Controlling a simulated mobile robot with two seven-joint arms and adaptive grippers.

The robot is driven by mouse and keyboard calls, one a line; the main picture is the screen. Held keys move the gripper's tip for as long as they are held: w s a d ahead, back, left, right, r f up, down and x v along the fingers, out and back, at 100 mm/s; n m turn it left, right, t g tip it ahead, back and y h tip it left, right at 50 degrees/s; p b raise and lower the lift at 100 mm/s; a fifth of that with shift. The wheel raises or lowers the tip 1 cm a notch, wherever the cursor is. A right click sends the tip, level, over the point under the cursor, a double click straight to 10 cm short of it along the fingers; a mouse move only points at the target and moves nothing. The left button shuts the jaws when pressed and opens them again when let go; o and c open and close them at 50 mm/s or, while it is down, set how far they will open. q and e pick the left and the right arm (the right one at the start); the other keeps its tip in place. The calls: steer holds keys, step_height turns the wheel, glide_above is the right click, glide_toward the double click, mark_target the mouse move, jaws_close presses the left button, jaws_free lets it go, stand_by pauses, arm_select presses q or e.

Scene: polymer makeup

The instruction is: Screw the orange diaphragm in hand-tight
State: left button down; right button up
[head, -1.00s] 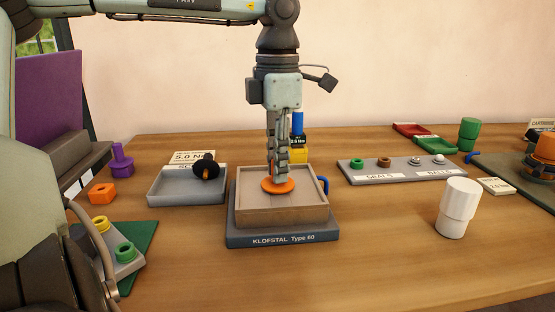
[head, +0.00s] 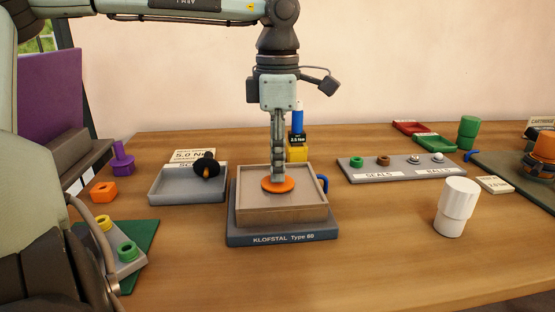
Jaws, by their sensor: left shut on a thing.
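The orange diaphragm (head: 278,186) is a flat round disc. It lies level inside the square tan tray-like fixture (head: 255,216), which sits on a dark base lettered "KLOFSTAL Type 60". My left gripper (head: 278,176) points straight down over the fixture and is shut at the middle of the diaphragm, on its centre part, which the fingers hide. Whether the diaphragm sits fully down cannot be told. My right gripper is not in view.
A grey tray (head: 160,199) with a black-and-orange tool stands left. A blue-and-yellow driver (head: 297,138) is behind the fixture. A seals and balls rack (head: 362,178) and white cup (head: 456,207) are right. The front table is clear.

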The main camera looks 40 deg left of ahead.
arm_select(q)
steer(key=shift+m, duration=0.3)
steer(key=shift+m, duration=0.9)
steer(key=c, duration=1.3)
jaws_free()
steer(key=shift+c, duration=0.2)
steer(key=shift+r, duration=0.1)
